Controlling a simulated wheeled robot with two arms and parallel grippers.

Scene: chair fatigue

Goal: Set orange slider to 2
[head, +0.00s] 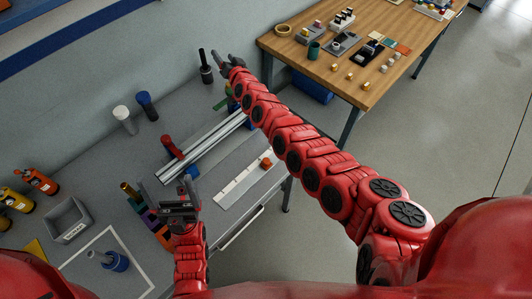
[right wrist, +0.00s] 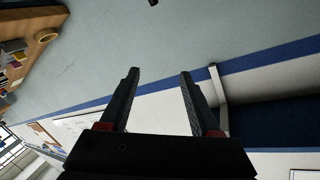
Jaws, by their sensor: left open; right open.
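The orange slider (head: 266,162) is a small knob near the far right end of a pale scale strip (head: 235,185) on the grey bench. The marks on the strip are too small to read. My left gripper (head: 180,206) is open over the bench, left of the strip and apart from the slider. My right gripper (head: 224,62) is open, far above and left of the slider, by the back wall. In the right wrist view its two fingers (right wrist: 159,85) are apart with nothing between them.
A metal rail (head: 205,145) lies behind the strip, with a red cylinder (head: 171,146) at its left. A grey bin (head: 69,221) and bottles (head: 36,181) are at left. A wooden table (head: 385,50) stands beyond open floor.

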